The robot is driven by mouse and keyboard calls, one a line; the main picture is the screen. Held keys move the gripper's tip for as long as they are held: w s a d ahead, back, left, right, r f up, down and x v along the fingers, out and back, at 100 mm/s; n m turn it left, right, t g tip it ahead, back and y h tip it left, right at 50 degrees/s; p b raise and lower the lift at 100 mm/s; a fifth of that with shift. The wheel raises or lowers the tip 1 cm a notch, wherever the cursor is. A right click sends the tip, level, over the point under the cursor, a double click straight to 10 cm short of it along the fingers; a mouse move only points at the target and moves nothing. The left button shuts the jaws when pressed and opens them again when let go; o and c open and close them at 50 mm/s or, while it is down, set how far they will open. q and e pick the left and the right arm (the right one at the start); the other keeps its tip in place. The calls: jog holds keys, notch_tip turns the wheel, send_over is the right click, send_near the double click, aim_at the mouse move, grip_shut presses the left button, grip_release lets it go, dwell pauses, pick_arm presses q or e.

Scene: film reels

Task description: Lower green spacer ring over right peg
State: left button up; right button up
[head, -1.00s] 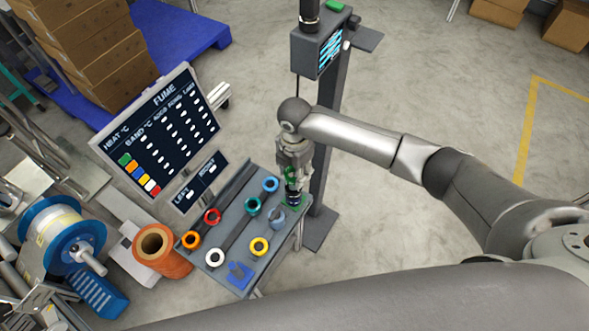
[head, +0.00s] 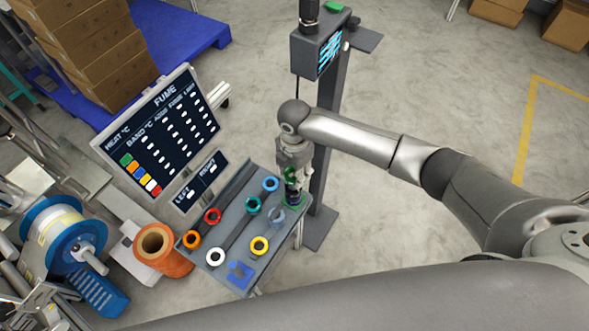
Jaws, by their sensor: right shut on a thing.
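My right gripper (head: 291,178) reaches down at the right end of the grey tray table (head: 232,235). It is shut on a small green thing (head: 290,174), seemingly the green spacer ring, partly hidden by the fingers. Just below it is a dark upright piece (head: 293,197), which may be the right peg. At this size I cannot tell whether the ring is around the peg or above it. My left gripper is not in view.
Red (head: 212,216), orange (head: 192,239), white (head: 215,257), yellow (head: 259,246), teal (head: 253,204) and blue (head: 270,184) rings lie on the tray table. A display board (head: 160,135) stands behind it. A dark post (head: 328,150) stands close beside my right gripper.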

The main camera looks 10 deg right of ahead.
jog(key=shift+f, duration=0.5)
jog(key=shift+f, duration=0.25)
jog(key=shift+f+b, duration=0.3)
jog(key=shift+f, duration=0.05)
jog(key=shift+f, duration=0.15)
dwell(0.4)
jog(key=shift+f+b, duration=0.5)
jog(key=shift+f, duration=0.25)
jog(key=shift+f, duration=0.15)
jog(key=o, duration=1.1)
